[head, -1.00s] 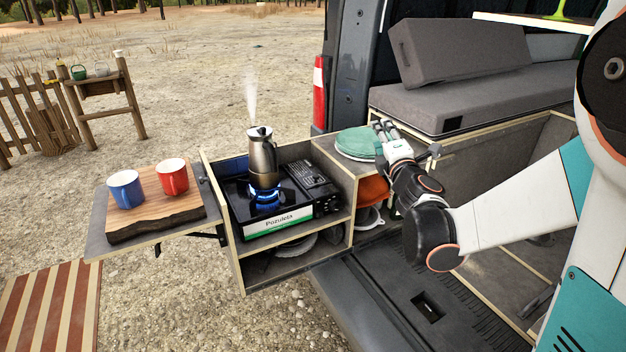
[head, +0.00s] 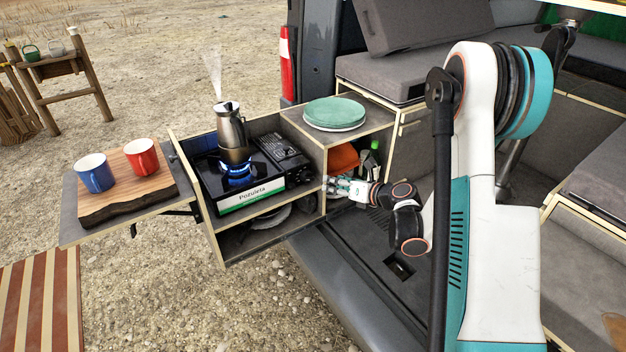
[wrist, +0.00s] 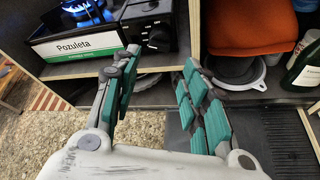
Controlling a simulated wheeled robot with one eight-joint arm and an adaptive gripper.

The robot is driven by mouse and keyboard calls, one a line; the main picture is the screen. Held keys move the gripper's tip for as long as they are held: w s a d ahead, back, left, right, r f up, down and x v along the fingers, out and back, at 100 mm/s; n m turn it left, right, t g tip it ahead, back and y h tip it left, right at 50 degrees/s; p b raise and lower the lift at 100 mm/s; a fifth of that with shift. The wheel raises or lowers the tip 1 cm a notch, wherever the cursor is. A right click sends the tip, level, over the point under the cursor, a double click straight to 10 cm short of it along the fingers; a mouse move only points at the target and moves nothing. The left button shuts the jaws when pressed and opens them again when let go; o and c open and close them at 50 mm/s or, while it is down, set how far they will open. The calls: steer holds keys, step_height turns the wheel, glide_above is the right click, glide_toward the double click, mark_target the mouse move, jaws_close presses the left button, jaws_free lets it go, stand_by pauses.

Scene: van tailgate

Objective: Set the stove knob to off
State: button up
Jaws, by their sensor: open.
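The black camping stove (head: 212,178) sits in the drawer's upper compartment, its burner lit with a blue flame (head: 238,170). A steaming moka pot (head: 231,132) stands over the flame. The round black stove knob (wrist: 159,40) shows on the stove's front right in the wrist view; its exact setting is too small to read. My gripper (wrist: 160,62) is open and empty, its teal-padded fingers apart below and in front of the knob, not visibly touching it. In the head view my gripper (head: 330,185) is just right of the stove's front corner.
A wooden divider (wrist: 194,40) rises right of the knob. Beyond it are an orange item (head: 344,157) and a green bottle (head: 368,160). Green plates (head: 335,111) lie on top. Blue (head: 95,173) and red (head: 141,157) mugs stand on the side board. Gravel lies clear in front.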

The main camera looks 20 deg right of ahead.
mark_target(310, 178)
steer(key=b+x, duration=0.3)
steer(key=x, duration=0.8)
steer(key=shift+w+a, duration=0.1)
steer(key=shift+w, duration=0.25)
steer(key=c, duration=0.8)
